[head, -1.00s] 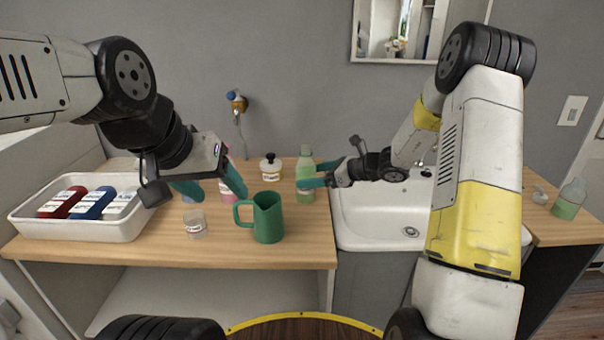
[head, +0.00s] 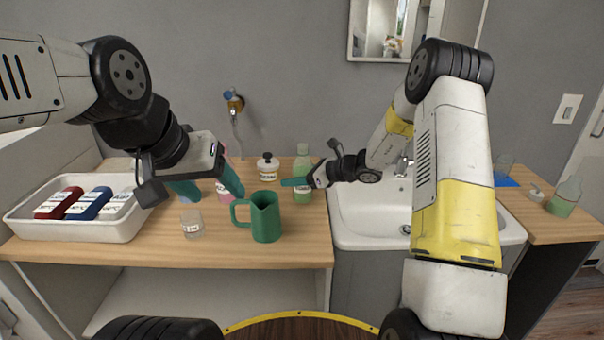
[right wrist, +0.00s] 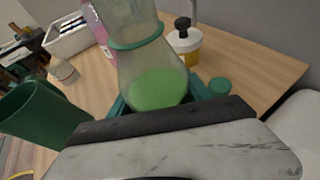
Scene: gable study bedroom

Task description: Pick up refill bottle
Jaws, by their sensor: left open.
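The refill bottle seems to be the pale green bottle (head: 303,158) standing upright at the back of the wooden counter, left of the sink. In the right wrist view the clear bottle with green liquid (right wrist: 158,88) stands between the teal fingers of my right gripper (right wrist: 165,98). In the head view my right gripper (head: 297,182) reaches in from the right, its fingers across the bottle's lower part. The fingers look apart around the bottle; contact is hard to see. My left gripper (head: 208,190) is open and empty above the counter, left of the green jug.
A green jug (head: 265,218) stands in front of the bottle. A small clear jar (head: 192,225), a black-topped jar (head: 267,167) and a pink bottle (head: 223,192) are nearby. A white tray (head: 95,233) lies left, the sink (head: 365,238) right. Another green-liquid bottle (head: 565,197) stands far right.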

